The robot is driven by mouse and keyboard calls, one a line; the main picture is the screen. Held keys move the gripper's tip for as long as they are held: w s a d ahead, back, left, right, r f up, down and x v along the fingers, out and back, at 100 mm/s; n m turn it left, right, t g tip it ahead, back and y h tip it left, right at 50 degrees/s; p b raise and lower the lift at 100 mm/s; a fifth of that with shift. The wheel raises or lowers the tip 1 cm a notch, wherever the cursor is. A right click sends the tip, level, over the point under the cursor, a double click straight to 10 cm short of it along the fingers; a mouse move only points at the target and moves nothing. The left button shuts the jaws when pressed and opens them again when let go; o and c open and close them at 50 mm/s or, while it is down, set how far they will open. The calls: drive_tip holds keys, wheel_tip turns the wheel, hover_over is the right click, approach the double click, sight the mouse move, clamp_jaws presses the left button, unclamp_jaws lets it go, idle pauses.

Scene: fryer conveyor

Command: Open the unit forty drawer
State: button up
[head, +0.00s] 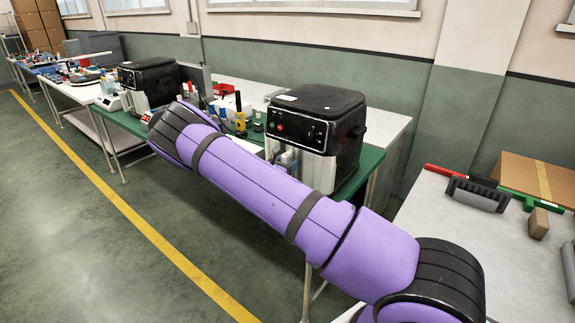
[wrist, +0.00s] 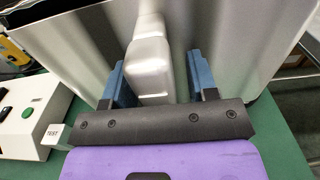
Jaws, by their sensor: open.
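A black-and-silver fryer unit (head: 315,120) stands on the green-topped bench, its drawer front facing the aisle. A similar unit (head: 148,80) stands farther left. I cannot read a unit number on either. In the wrist view, a pale drawer handle (wrist: 150,62) projects from the silver drawer front (wrist: 235,40). My gripper (wrist: 160,78) is open, with one blue finger on each side of the handle and visible gaps beside it. The drawer looks shut.
A white control box (wrist: 30,110) with a green button and a TEST label (wrist: 54,134) sits left of my gripper. Small tools and bins (head: 228,105) stand between the units. A grey table (head: 450,240) with brushes is at right. The aisle floor is clear.

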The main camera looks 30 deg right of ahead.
drive_tip(key=shift+c, duration=0.2)
clamp_jaws()
drive_tip(key=shift+s+a, duration=0.1)
drive_tip(key=shift+a, duration=0.3)
drive_tip(key=v, duration=2.2)
drive_tip(key=shift+s+a, duration=0.2)
drive_tip(key=shift+a, duration=0.05)
drive_tip(key=shift+o, duration=0.2)
unclamp_jaws()
drive_tip(key=shift+r, duration=0.1)
drive_tip(key=shift+a, duration=0.1)
drive_tip(key=v, duration=1)
drive_tip(key=shift+a, duration=0.25)
